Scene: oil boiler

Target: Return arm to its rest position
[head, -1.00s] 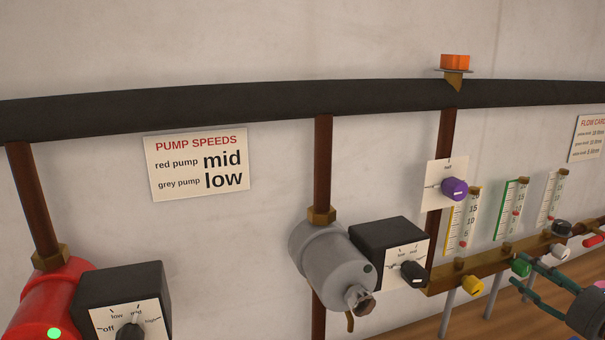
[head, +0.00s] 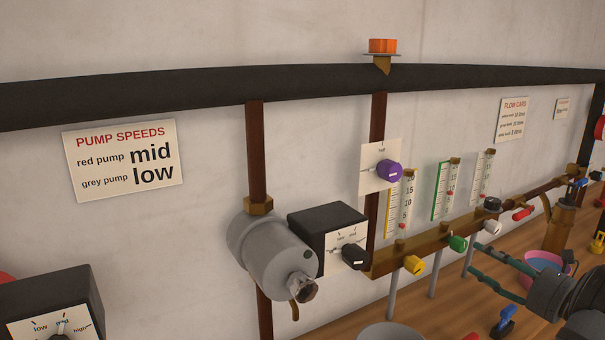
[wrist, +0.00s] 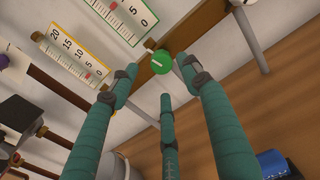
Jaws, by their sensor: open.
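My gripper (head: 478,260) has teal fingers and reaches in from the right in the head view. In the wrist view my gripper (wrist: 160,78) has its fingers spread open, with nothing held between them. The green knob (head: 457,243) on the brass manifold lies just beyond the fingertips. It also shows between the fingertips in the wrist view (wrist: 161,62), apart from them as far as I can tell. My dark wrist (head: 560,295) fills the lower right of the head view.
The brass manifold (head: 385,266) carries a yellow knob (head: 414,265) and a white knob (head: 491,227). The grey pump (head: 270,255) and its dial box (head: 327,222) stand left.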

